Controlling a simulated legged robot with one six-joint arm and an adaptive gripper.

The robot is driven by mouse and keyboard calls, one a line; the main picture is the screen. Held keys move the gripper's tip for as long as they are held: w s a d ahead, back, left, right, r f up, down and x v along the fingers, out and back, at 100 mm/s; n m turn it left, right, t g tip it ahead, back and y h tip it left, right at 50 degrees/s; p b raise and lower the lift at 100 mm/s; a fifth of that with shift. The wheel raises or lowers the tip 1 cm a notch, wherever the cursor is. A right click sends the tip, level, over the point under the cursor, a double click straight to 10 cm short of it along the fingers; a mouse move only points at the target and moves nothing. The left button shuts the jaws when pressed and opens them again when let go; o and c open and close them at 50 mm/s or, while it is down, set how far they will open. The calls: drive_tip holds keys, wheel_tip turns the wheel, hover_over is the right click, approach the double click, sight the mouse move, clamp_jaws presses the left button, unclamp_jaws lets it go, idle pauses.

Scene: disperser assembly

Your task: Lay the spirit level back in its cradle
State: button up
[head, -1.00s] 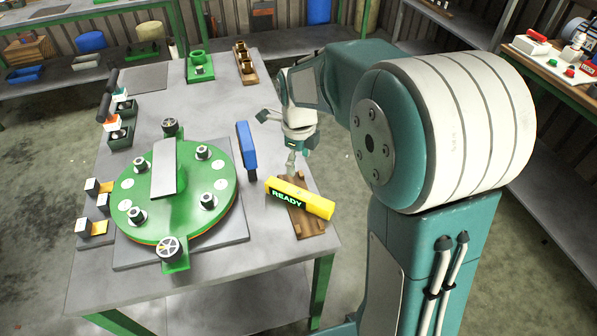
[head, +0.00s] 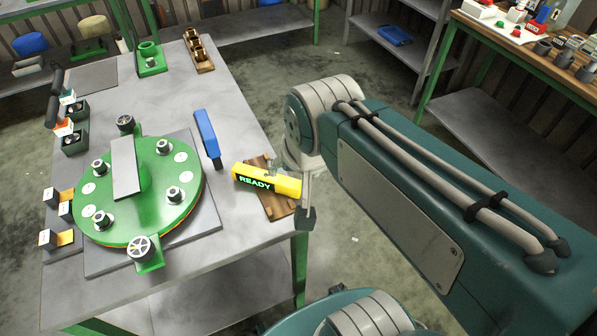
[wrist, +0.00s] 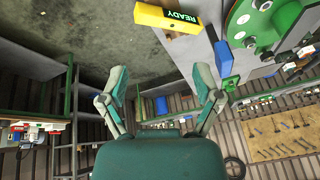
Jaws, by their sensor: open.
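The spirit level (head: 250,178) is a yellow bar with a green READY display. In the head view it lies crosswise over the brown wooden cradle (head: 277,207) at the table's right edge. How it is seated there cannot be told. The level (wrist: 165,19) also shows at the top of the wrist view, beyond my fingertips. My gripper (wrist: 160,78) is open and empty between its spread fingers. In the head view a finger stands by the level's right end, and my arm hides most of the gripper.
A wooden rack (head: 199,52) and green fixture (head: 150,58) stand at the back. The table's front right is clear.

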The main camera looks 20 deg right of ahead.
drive_tip(key=s+n, duration=0.3)
drive_tip(key=n, duration=0.1)
drive_tip(key=shift+f+t, duration=0.1)
drive_tip(key=shift+t, duration=0.3)
